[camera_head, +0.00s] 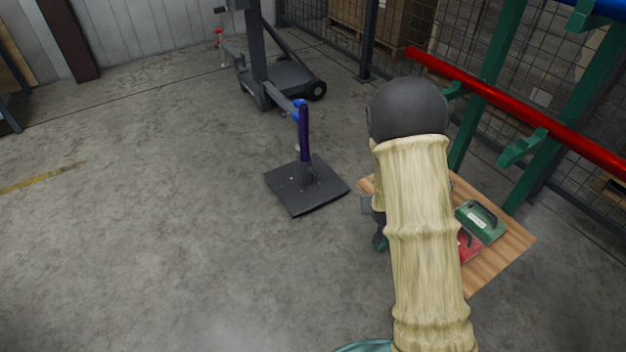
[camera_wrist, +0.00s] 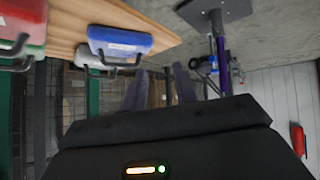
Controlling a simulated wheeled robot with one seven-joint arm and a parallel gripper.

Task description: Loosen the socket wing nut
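A dark square base plate (camera_head: 306,186) lies on the floor in the head view, with a short socket and an upright purple post (camera_head: 304,132). A tiny pale spot at the socket may be the wing nut; it is too small to tell. In the wrist view the plate (camera_wrist: 222,10) and post (camera_wrist: 222,65) show upside down at upper right. My gripper (camera_wrist: 159,70) shows there as two blurred grey fingers, apart, with nothing visible between them. The post is to the right of the fingers, apart from them. In the head view my sleeved arm hides most of the gripper.
A wooden table (camera_head: 510,250) holds a green case (camera_head: 480,221) and a red case (camera_head: 467,246); a blue case (camera_wrist: 120,41) shows in the wrist view. A grey wheeled frame (camera_head: 285,78) stands behind the post. A green rack with a red bar (camera_head: 500,100) is at right. Floor left is clear.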

